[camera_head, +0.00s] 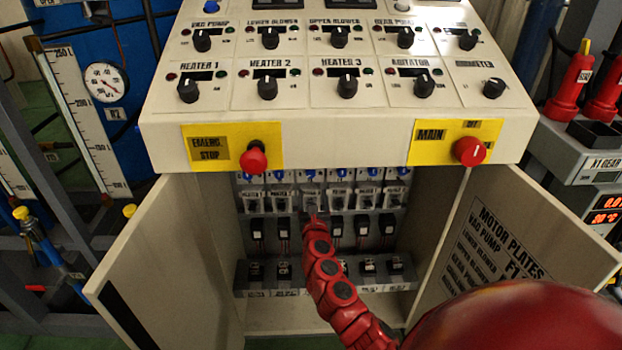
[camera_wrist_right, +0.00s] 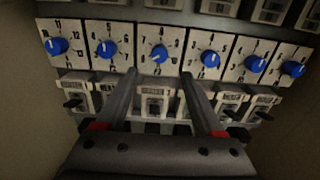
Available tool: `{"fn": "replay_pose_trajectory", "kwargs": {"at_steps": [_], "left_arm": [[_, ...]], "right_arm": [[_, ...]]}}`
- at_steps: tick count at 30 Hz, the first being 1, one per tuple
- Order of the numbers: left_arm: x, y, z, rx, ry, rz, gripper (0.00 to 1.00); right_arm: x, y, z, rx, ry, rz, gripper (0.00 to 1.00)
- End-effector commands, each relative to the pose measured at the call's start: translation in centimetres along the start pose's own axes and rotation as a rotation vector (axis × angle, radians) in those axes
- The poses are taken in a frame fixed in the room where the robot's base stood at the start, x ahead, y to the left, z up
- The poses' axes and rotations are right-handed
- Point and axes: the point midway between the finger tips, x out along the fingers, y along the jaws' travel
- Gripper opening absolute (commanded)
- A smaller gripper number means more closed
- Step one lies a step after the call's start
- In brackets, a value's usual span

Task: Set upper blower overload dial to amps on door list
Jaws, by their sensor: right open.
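A row of several blue dials with numbered white faces runs across the relays in the open cabinet. The third dial from the left (camera_wrist_right: 159,53) sits just beyond my right gripper (camera_wrist_right: 158,77). Its fingers are apart and empty, with the tips on either side below the dial and a label between them. The labels are too small to read surely, so I cannot tell which is the upper blower. In the head view my right gripper (camera_head: 316,216) is partly hidden in the cabinet. The door list (camera_head: 490,250) reads "Motor plates"; its amps are not readable. My left gripper is out of view.
The left door (camera_head: 165,265) and right door (camera_head: 540,235) stand open on both sides. Above is the sloped panel with black knobs, a red emergency stop (camera_head: 253,160) and a red main switch (camera_head: 469,151). Relays and a lower terminal row fill the cabinet.

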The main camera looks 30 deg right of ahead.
Motion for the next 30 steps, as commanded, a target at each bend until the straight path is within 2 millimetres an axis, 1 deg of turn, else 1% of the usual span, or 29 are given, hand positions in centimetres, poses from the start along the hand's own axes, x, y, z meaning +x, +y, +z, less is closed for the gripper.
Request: {"fn": "replay_pose_trajectory", "kwargs": {"at_steps": [1, 6, 15, 21, 30], "left_arm": [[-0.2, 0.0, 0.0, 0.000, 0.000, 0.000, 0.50], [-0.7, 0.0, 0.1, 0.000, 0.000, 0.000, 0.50], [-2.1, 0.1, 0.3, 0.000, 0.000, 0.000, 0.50], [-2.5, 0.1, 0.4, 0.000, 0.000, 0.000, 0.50], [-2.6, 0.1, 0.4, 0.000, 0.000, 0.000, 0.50]], "right_arm": [[1.0, 0.0, 0.0, 0.003, 0.000, -0.003, 0.69], [3.8, -0.1, 0.0, 0.004, 0.001, -0.005, 0.69], [7.8, -0.1, -0.1, 0.005, -0.001, -0.003, 0.69], [9.1, 0.0, -0.1, 0.003, 0.000, -0.001, 0.69], [9.3, 0.1, 0.0, 0.001, 0.000, 0.001, 0.69]]}}
